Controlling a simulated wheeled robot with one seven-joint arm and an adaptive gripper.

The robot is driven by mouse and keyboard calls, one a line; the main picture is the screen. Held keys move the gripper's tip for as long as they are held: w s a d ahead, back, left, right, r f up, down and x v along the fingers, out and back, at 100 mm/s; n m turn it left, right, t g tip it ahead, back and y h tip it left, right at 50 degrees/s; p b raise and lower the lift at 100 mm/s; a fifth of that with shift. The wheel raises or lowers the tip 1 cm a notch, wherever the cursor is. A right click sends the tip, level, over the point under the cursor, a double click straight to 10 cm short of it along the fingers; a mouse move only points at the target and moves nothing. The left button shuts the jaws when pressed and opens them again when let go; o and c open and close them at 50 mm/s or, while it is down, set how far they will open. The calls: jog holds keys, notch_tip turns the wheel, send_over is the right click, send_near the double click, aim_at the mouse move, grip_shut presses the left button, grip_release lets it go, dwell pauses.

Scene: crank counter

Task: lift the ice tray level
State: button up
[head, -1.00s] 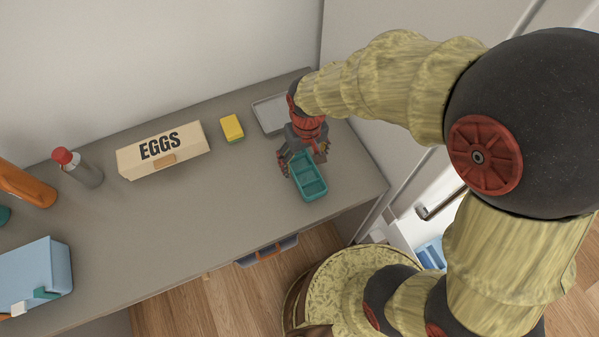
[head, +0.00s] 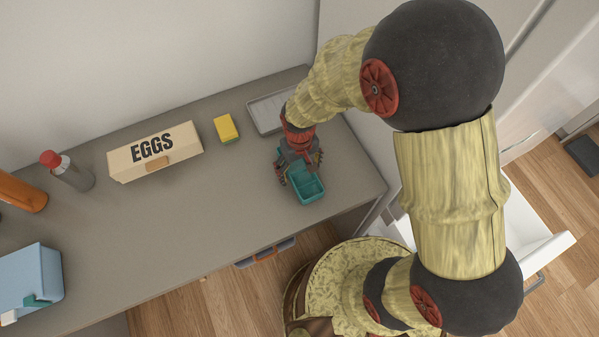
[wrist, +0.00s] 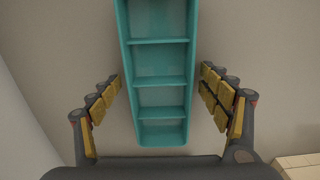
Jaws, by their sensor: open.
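The ice tray (head: 309,189) is a narrow teal tray with a row of open compartments, on the grey counter near its right end. It looks empty in the wrist view (wrist: 160,62). My gripper (head: 300,175) is over the tray's far part and hides that part in the head view. In the wrist view my gripper (wrist: 164,95) is open, with one finger on each side of the tray and a gap between each finger and the tray wall. Whether the tray touches the counter is hard to tell.
A grey shallow tray (head: 268,112) lies behind my gripper near the wall. A yellow sponge (head: 226,128), an egg carton (head: 155,152), a red-capped bottle (head: 70,172) and a blue box (head: 28,280) stand leftward. The counter (head: 185,225) is clear in front. A white open drawer (head: 530,235) is at right.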

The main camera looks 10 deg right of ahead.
jog(key=shift+r, duration=0.1)
jog(key=c, duration=1.5)
jog(key=shift+r, duration=0.1)
jog(key=shift+c, duration=0.4)
